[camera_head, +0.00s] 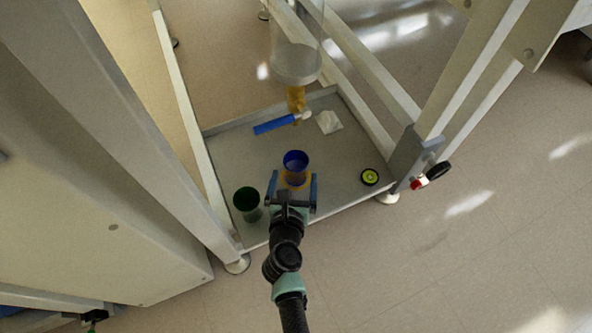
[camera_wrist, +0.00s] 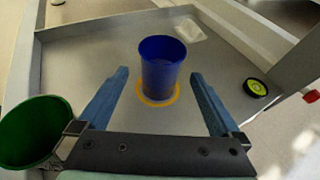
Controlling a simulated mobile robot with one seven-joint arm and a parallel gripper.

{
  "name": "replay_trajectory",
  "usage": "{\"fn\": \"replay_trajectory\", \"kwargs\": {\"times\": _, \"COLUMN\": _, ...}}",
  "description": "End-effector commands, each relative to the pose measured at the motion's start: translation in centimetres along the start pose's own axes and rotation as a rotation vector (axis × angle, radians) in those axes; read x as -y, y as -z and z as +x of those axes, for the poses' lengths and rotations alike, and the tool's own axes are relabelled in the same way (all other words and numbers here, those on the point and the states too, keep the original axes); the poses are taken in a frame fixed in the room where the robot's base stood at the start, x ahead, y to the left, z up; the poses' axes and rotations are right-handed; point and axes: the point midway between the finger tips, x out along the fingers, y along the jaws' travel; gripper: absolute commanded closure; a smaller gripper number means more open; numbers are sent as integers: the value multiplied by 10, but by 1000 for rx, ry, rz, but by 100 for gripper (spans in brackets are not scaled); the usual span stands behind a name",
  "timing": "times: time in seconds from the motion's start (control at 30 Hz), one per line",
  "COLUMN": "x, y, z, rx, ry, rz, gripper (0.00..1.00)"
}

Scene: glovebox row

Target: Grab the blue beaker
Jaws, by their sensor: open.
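The blue beaker (camera_head: 295,163) stands upright on the grey tray (camera_head: 340,178), on a yellow ring marking (camera_head: 284,183). In the wrist view the beaker (camera_wrist: 162,66) is in the middle, just beyond my fingertips and in line with the gap between them. My gripper (camera_head: 293,180) is open and empty, with one blue finger on each side. In the wrist view, the fingers of my gripper (camera_wrist: 159,74) point toward the beaker from its near side. I see no clear contact between the fingers and the beaker.
A green beaker (camera_head: 247,202) stands left of my gripper, close to the left finger in the wrist view (camera_wrist: 30,130). A yellow-and-black disc (camera_head: 370,177) lies on the right. A blue-handled tool (camera_head: 274,125) and crumpled white wipe (camera_head: 329,122) lie behind. Frame legs (camera_head: 185,110) flank the tray.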

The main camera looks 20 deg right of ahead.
Motion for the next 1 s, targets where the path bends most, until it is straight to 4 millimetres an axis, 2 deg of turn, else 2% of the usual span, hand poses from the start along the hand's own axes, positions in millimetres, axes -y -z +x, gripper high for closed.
{"fn": "replay_trajectory", "kwargs": {"times": 0.3, "x": 1, "y": 3, "z": 44, "rx": 3, "ry": 2, "rz": 1, "gripper": 0}}
{"fn": "replay_trajectory", "kwargs": {"times": 0.63, "x": 1, "y": 0, "z": 49, "rx": 1, "ry": 1, "rz": 0, "gripper": 0}}
{"fn": "replay_trajectory", "kwargs": {"times": 0.67, "x": 1, "y": 0, "z": 49, "rx": 1, "ry": 1, "rz": 0, "gripper": 4}}
{"fn": "replay_trajectory", "kwargs": {"times": 1.0, "x": 1, "y": 0, "z": 49, "rx": 1, "ry": 1, "rz": -1, "gripper": 65}}
